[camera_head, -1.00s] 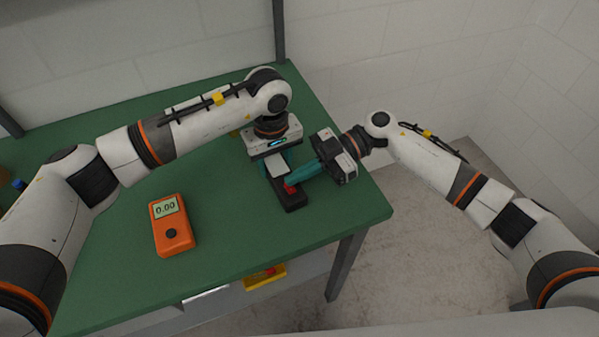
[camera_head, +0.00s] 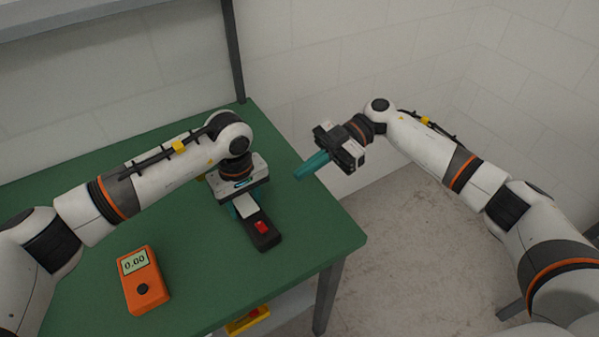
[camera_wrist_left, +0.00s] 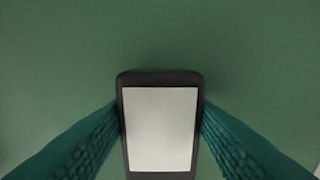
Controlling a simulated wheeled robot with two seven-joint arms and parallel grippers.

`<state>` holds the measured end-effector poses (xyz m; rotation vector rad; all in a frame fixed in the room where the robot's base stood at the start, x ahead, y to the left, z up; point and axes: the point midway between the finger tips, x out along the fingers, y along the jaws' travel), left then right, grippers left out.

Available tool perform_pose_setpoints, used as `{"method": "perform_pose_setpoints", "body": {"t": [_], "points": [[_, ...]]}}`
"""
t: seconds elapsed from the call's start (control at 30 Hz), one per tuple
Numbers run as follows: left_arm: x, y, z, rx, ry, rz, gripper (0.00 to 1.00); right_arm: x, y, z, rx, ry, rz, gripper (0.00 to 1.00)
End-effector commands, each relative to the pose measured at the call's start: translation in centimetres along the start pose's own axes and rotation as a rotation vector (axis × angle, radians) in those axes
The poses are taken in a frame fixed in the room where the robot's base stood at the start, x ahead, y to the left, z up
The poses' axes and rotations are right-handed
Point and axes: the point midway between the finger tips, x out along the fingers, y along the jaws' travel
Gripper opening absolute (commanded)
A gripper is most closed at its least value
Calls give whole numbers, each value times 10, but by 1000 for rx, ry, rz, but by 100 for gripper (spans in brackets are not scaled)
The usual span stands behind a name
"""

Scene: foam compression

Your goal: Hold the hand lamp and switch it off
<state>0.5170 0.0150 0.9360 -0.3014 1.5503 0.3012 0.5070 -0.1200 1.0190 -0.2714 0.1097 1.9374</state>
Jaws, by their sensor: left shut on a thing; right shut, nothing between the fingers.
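The hand lamp (camera_head: 266,241) is a black oblong body with a pale panel and a red switch (camera_head: 262,227). It lies on the green table near its right side. My left gripper (camera_head: 244,204) is shut on the lamp, its teal fingers on both sides of the panel end. The left wrist view shows the lamp's whitish, unlit-looking panel (camera_wrist_left: 160,130) between the two fingers (camera_wrist_left: 160,112). My right gripper (camera_head: 299,176) is shut and empty. Its teal fingertips are in the air, up and to the right of the lamp, apart from it.
An orange meter (camera_head: 143,280) reading 0.00 lies on the green table (camera_head: 200,278) left of the lamp. A yellow bin (camera_head: 247,320) shows below the table's front edge. A grey post (camera_head: 233,50) stands at the back. Bare floor is at right.

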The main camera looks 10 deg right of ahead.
Motion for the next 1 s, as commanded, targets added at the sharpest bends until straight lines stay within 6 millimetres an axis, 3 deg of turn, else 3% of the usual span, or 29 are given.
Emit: {"method": "perform_pose_setpoints", "body": {"t": [0.27,0.3,0.43,0.77,1.0], "points": [[0,0,0,0,0,-1,18,0,0,0,0,0,0,0],[0,0,0,0,0,-1,52,0,0,0,-1,0,0,0],[0,0,0,0,0,-1,72,0,0,0,-1,0,0,0],[-3,0,0,0,-1,-1,72,1,0,0,-1,0,0,0],[-41,0,1,0,-4,-3,72,1,0,0,0,0,0,0]]}}
